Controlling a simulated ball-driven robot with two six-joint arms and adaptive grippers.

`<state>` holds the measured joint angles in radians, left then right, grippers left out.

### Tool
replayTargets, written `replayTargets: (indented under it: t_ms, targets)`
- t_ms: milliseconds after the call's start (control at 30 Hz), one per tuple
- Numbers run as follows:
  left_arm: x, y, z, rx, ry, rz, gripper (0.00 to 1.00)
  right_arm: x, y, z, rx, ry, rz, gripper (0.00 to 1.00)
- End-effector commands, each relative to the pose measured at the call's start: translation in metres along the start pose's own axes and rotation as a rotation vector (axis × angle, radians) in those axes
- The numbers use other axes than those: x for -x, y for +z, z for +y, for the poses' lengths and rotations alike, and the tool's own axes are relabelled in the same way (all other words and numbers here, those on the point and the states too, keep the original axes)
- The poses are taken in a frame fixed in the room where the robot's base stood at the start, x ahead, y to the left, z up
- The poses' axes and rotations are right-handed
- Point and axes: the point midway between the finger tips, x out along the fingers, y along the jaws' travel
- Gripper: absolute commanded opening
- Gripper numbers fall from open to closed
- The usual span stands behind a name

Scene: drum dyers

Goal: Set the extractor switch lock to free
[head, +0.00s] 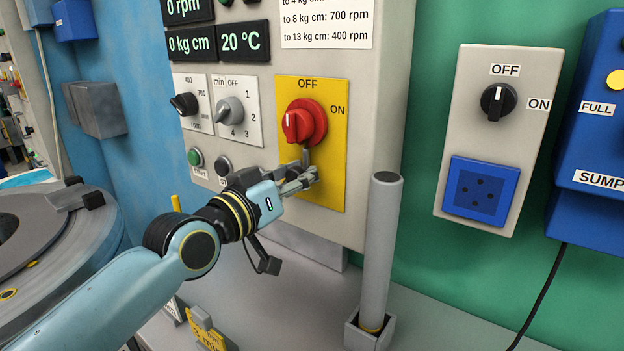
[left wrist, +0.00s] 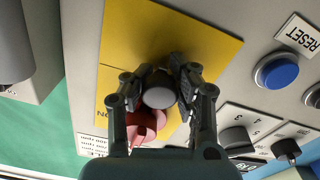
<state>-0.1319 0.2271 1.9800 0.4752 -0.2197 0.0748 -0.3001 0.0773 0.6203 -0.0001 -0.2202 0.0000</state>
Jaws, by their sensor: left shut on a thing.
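The extractor switch is a red knob (head: 304,122) on a yellow plate (head: 335,150) marked OFF at the top and ON at the right. Its white mark points up toward OFF. Below the knob, a small grey lock piece (head: 306,157) shows, mostly hidden by my left gripper (head: 306,178). In the left wrist view my gripper (left wrist: 160,85) is shut on a grey round-ended piece (left wrist: 160,97), apparently the switch lock, in front of the yellow plate (left wrist: 160,35). The red knob shows partly behind it (left wrist: 146,130). Which lock setting it has cannot be read. My right gripper is not in view.
An upright grey post (head: 383,250) stands in a holder just right of the plate. Dials (head: 230,110) and buttons (head: 195,157) are to the left. A grey OFF/ON switch box (head: 500,140) and a blue sump box (head: 595,130) hang on the green wall.

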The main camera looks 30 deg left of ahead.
Motion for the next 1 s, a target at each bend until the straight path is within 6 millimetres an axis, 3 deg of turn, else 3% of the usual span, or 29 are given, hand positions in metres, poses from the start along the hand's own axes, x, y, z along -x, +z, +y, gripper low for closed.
replayTargets:
  t_ms: [100, 133, 367, 633, 667, 733, 867, 1000]
  targets:
    - [0.003, 0.010, -0.003, 0.006, -0.007, -0.026, 0.00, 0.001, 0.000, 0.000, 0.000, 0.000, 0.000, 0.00]
    - [0.003, 0.010, -0.003, 0.006, -0.008, -0.026, 0.23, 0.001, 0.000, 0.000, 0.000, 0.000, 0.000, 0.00]
    - [0.002, 0.007, -0.002, 0.004, -0.006, -0.020, 0.53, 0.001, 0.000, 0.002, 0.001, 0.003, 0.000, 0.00]
    - [0.002, 0.005, -0.002, 0.003, -0.004, -0.016, 0.54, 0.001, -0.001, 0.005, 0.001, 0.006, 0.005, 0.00]
    - [0.003, 0.005, -0.002, 0.003, -0.004, -0.016, 0.54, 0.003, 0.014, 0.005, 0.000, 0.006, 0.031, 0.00]
    - [0.008, 0.006, -0.001, 0.002, -0.004, -0.016, 0.54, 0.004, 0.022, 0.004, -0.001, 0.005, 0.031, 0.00]
    - [0.028, 0.006, 0.000, 0.001, 0.000, -0.018, 0.54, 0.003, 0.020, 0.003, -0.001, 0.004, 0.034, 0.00]
    - [0.062, 0.007, 0.002, 0.001, 0.006, -0.022, 0.54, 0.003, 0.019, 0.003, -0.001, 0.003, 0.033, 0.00]
